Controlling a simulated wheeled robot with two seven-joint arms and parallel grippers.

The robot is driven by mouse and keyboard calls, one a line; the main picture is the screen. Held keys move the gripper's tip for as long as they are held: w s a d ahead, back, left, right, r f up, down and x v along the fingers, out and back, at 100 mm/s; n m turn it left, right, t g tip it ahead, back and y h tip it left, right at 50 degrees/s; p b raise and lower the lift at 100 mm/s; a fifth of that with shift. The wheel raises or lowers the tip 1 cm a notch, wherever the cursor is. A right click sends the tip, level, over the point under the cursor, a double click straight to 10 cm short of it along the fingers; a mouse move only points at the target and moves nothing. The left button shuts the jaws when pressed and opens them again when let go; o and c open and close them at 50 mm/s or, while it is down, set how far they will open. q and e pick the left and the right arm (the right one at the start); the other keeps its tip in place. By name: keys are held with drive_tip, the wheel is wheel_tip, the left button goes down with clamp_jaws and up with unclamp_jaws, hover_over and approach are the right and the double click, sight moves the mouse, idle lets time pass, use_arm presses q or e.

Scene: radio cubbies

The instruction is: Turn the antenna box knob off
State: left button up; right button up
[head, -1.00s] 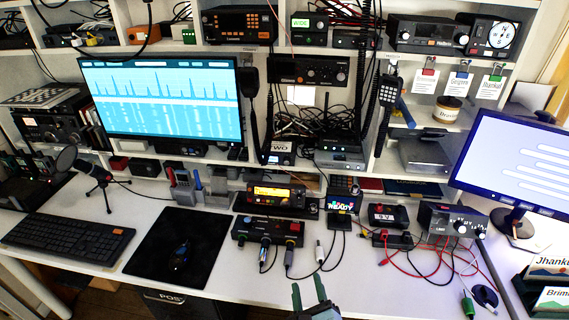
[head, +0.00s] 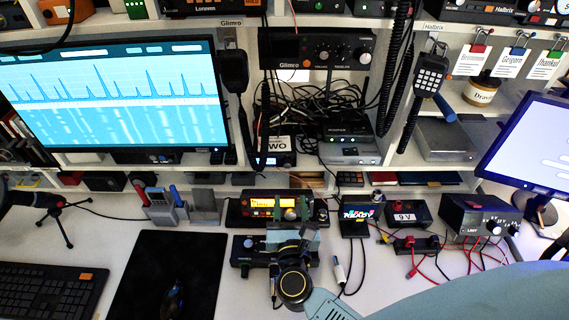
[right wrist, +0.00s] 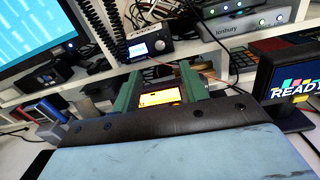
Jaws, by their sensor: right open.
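A low black box with a knob (head: 247,243) lies on the desk; I take it for the antenna box, but no label reads clearly. My right gripper (head: 291,208) is over it in the head view, hiding its middle and right part. Its green fingers are open, with nothing seen between them, and point toward the radio with the orange display (head: 262,204) behind the box. In the right wrist view the fingers (right wrist: 158,84) stand apart with that lit display (right wrist: 160,97) showing between them. The box is not clearly seen there. My left gripper is not in view.
A small READY screen (head: 357,214), a 9V box (head: 404,215) and a grey meter box (head: 478,215) stand right of the radio, among loose cables. A black mouse mat (head: 165,270) lies left. Shelves rise behind.

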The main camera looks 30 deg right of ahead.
approach(288, 166)
drive_tip(key=x, duration=0.3)
drive_tip(key=shift+r, duration=0.15)
drive_tip(key=x, duration=0.4)
drive_tip(key=shift+w+d+p, duration=0.15)
drive_tip(key=shift+w+p, duration=0.15)
drive_tip(key=shift+w, duration=0.05)
drive_tip(key=shift+w+d, duration=0.1)
drive_tip(key=shift+w, duration=0.15)
drive_tip(key=shift+c, duration=0.3)
clamp_jaws()
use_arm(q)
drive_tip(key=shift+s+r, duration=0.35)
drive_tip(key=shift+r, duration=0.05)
